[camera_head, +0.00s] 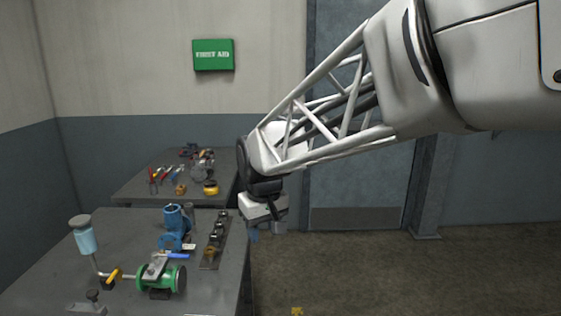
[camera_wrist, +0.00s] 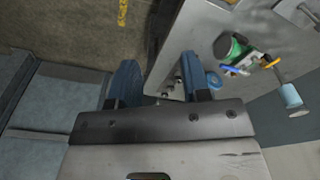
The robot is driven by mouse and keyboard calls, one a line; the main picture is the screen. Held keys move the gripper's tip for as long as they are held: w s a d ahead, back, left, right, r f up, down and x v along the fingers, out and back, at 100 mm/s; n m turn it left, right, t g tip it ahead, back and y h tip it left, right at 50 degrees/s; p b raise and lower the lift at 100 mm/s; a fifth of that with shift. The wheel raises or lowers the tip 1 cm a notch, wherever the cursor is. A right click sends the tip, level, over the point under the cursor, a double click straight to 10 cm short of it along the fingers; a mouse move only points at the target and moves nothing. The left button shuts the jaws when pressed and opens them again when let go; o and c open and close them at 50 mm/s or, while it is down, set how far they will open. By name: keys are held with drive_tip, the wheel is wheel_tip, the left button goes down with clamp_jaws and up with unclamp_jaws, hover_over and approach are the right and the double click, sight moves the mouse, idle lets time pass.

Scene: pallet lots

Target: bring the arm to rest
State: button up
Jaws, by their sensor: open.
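My gripper (camera_head: 265,228) hangs at the end of my arm, just right of the near workbench (camera_head: 222,283) in the head view. Its blue fingers stand apart with nothing between them in the wrist view (camera_wrist: 158,82). The fingertips are over the gap between the bench edge and the floor. My arm reaches in from the upper right, with a white lattice link.
The near bench holds a blue casting (camera_head: 173,222), a green cylinder part (camera_head: 178,279), a light-blue cup on a stand (camera_head: 85,240) and a dark strip with round parts (camera_head: 211,257). A farther bench (camera_head: 135,187) carries tools. The floor (camera_head: 400,275) at right is clear.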

drive_tip(key=s+d+f+m, duration=0.1)
drive_tip(key=s+d+m, duration=0.2)
drive_tip(key=s+d, duration=0.8)
drive_tip(key=s+d+f+m+t, duration=0.1)
drive_tip(key=s+d+f+m, duration=0.1)
drive_tip(key=s+d, duration=0.9)
drive_tip(key=shift+s+d+m, duration=0.15)
drive_tip(key=shift+s+m, duration=0.45)
drive_tip(key=shift+s, duration=0.35)
drive_tip(key=shift+f+h, duration=0.1)
drive_tip(key=shift+h, duration=0.2)
